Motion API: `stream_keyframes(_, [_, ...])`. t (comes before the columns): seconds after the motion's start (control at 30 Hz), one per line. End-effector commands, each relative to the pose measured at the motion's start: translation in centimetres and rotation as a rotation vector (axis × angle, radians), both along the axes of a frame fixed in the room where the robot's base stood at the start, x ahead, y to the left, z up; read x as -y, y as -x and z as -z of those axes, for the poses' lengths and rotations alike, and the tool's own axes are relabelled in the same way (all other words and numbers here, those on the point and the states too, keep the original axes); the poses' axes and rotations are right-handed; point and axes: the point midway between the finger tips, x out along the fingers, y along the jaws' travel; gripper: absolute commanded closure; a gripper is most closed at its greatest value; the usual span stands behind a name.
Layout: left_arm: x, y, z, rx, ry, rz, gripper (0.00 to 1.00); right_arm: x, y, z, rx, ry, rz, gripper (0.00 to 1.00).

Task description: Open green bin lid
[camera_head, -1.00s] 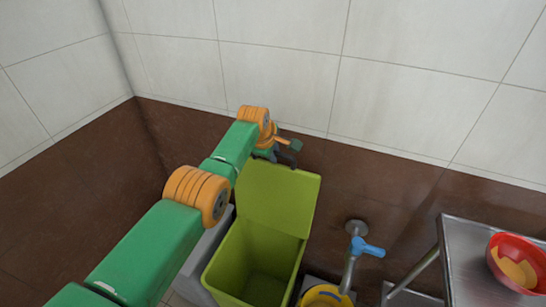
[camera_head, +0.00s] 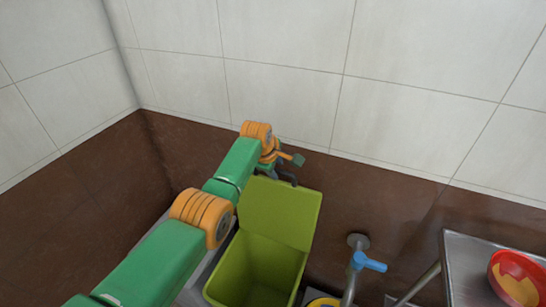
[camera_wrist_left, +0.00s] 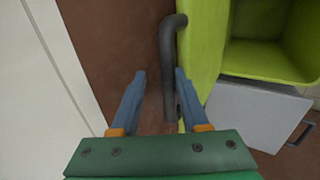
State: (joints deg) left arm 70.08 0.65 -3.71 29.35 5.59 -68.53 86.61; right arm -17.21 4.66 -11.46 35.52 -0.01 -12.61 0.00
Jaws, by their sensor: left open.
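The green bin (camera_head: 255,268) stands open in the head view, its empty inside showing. Its lid (camera_head: 280,212) is raised, leaning back toward the brown wall. My left gripper (camera_head: 284,170) is at the lid's top edge, on its far side, its fingers partly hidden. In the left wrist view my left gripper (camera_wrist_left: 160,76) is open. A dark bent bar handle (camera_wrist_left: 172,60) on the lid's outer face (camera_wrist_left: 204,45) lies between the fingers, closer to the right one. I cannot tell whether they touch. My right gripper is not in view.
A grey box-like container (camera_wrist_left: 245,112) stands beside the green bin. Right of the bin are a pipe with a blue tap handle (camera_head: 368,262) and a metal table (camera_head: 462,275) with a red bowl (camera_head: 510,268). The wall is close behind the lid.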

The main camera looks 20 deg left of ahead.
Motion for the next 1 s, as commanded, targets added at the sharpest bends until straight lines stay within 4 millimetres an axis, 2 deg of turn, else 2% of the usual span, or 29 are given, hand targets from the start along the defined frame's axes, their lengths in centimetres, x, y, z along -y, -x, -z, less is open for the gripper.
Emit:
stream_keyframes(0.03, [0.1,0.3,-1.1,-0.004,0.003,0.000,0.50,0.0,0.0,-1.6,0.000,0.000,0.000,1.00])
stream_keyframes(0.17, [0.0,1.0,-2.2,0.002,0.003,-0.001,0.50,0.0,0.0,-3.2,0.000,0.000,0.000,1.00])
stream_keyframes(0.57, [-0.3,3.3,-5.5,0.011,0.002,-0.002,0.50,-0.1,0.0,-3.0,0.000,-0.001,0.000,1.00])
stream_keyframes(1.0, [-0.3,3.4,-5.8,0.012,0.001,-0.002,0.50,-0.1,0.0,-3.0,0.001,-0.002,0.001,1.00])
